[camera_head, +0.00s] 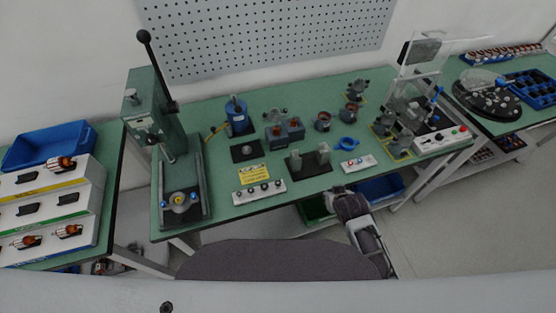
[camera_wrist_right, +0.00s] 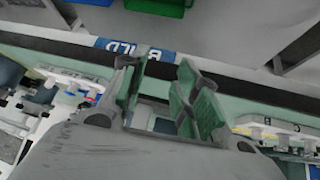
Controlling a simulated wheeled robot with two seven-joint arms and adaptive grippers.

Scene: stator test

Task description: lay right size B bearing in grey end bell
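My right gripper (camera_head: 348,205) is at the front edge of the green bench, with its arm coming up from below. In the right wrist view the gripper (camera_wrist_right: 165,95) has its green-padded fingers apart, with nothing between them. Several small grey parts stand on yellow pads at the right of the bench, among them one (camera_head: 400,148) that may be the grey end bell. The size B bearing is too small to make out for sure. My left gripper is not in view.
A white strip with several round pieces (camera_head: 259,192) and a white button box (camera_head: 358,163) lie near the bench's front edge. A blue ring (camera_head: 347,143) lies behind. A green press (camera_head: 155,120) stands left. Green and blue bins (camera_head: 380,188) sit below the bench.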

